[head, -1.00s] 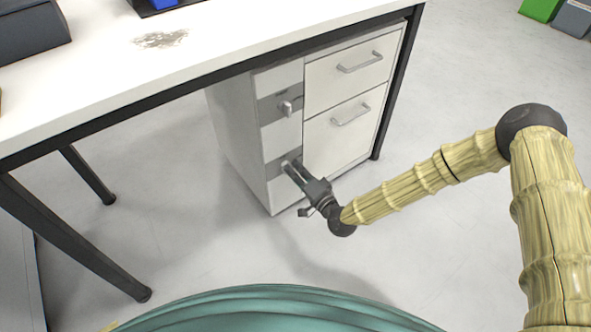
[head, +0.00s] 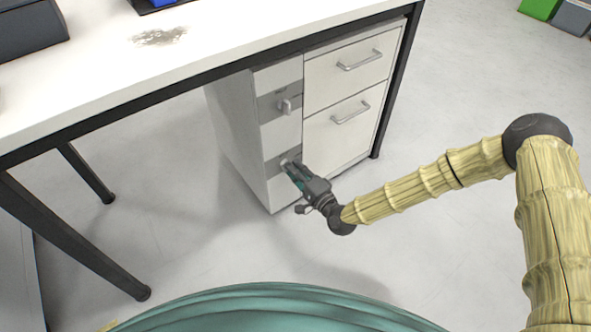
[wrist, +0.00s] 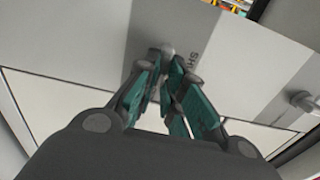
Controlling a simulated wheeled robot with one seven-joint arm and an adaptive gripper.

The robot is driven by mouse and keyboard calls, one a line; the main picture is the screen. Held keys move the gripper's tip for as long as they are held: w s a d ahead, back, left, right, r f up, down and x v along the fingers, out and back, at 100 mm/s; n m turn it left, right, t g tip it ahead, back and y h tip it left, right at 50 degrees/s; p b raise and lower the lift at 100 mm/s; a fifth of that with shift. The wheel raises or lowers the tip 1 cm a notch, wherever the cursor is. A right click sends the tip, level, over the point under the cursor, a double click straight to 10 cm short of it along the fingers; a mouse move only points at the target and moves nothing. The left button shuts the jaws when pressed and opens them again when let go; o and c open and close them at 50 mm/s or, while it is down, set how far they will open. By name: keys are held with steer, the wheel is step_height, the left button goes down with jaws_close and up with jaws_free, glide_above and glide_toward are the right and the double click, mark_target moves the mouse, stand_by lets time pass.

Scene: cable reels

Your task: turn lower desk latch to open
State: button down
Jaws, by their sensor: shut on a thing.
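The white desk cabinet (head: 235,140) has two grey latch plates on its narrow left front strip. The upper latch (head: 287,106) is a small light handle on its plate, and it also shows at the right of the wrist view (wrist: 303,101). The lower latch (wrist: 167,50) is at the lower plate (wrist: 150,28), mostly hidden by my fingers. My gripper (head: 290,168) reaches the lower plate from the front right. In the wrist view, my gripper's teal-padded fingers (wrist: 168,88) close around the lower latch. The latch's exact angle is hidden.
Two drawers with bar handles (head: 350,112) sit right of the latch strip. The white desk top (head: 100,70) overhangs the cabinet, with dark legs (head: 75,240) at left. The floor (head: 240,250) in front is clear.

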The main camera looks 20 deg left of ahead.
steer(key=shift+f, duration=0.1)
steer(key=c, duration=1.5)
jaws_free()
steer(key=v, duration=1.2)
